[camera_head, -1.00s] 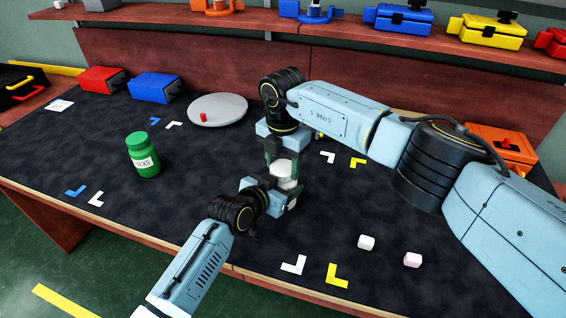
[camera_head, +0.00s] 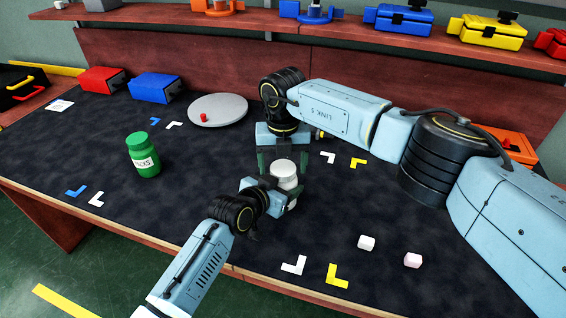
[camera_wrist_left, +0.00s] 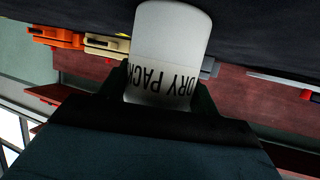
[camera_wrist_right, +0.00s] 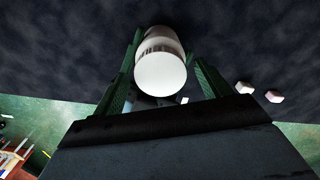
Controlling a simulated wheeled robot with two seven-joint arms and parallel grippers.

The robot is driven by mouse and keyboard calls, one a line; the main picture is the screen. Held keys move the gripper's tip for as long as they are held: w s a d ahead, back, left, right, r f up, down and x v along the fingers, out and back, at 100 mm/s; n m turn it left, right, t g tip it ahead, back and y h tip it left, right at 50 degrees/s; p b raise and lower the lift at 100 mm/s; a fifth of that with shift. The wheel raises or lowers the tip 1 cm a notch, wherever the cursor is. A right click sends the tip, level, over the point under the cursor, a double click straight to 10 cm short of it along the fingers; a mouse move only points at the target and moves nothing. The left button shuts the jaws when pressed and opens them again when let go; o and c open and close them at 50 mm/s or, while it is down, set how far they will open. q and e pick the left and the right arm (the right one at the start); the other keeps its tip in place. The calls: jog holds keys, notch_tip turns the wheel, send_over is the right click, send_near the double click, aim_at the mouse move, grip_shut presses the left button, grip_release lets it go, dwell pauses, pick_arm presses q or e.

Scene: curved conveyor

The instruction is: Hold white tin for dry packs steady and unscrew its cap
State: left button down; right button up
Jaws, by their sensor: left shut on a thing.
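In the left wrist view the tin (camera_wrist_left: 165,50) shows the lettering "DRY PACK". My left gripper (camera_head: 277,193) is shut on the tin's body from the front left; its fingers partly hide the lower tin. My right gripper (camera_head: 283,160) points down over the tin and is open, with one finger on each side of the cap and gaps between. In the right wrist view the cap (camera_wrist_right: 161,74) sits between the spread fingers. I cannot tell how tightly it is seated.
A green jar (camera_head: 144,157) stands to the left. A grey disc (camera_head: 222,108) with a red knob, a blue box (camera_head: 156,87) and a red box (camera_head: 101,79) lie behind. White (camera_head: 366,243) and pink (camera_head: 412,260) cubes lie at front right. The front middle mat is mostly clear.

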notch_tip(320, 180, up, 4)
jog(key=shift+r, duration=0.2)
jog(key=shift+c, duration=0.4)
notch_tip(320, 180, up, 2)
jog(key=m, duration=0.5)
jog(key=shift+r, duration=0.1)
jog(key=m, duration=0.1)
jog(key=r+m, duration=0.1)
jog(key=m, duration=0.1)
jog(key=shift+m, duration=0.3)
jog(key=shift+f, duration=3.85)
jog(key=c, duration=1)
jog(key=n, duration=0.4)
jog(key=shift+d, duration=0.1)
jog(key=n, duration=0.5)
jog(key=shift+n, duration=0.4)
